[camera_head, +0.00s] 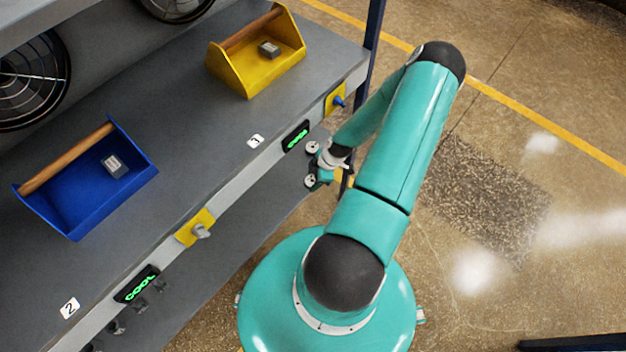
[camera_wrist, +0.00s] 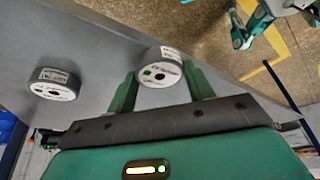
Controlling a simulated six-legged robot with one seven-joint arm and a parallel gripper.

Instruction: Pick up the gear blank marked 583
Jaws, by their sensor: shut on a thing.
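In the wrist view, my gripper (camera_wrist: 159,80) has its two green fingers on either side of a round, pale metal gear blank (camera_wrist: 161,62) with a dark centre hole, and is shut on it. A label shows on its side, but I cannot read its number. A second, similar gear blank (camera_wrist: 54,84) stands apart to the left on the grey shelf. In the head view, my gripper (camera_head: 320,172) is low beside the bench front, by the lower shelf. Whether the held blank touches the shelf is unclear.
The upper bench top (camera_head: 180,130) holds a blue tray (camera_head: 72,213) and a yellow tray (camera_head: 231,77), each with a small grey block. Green-lit displays (camera_head: 137,284) and yellow switch plates (camera_head: 190,226) line its front edge. Open floor (camera_head: 540,270) lies to the right.

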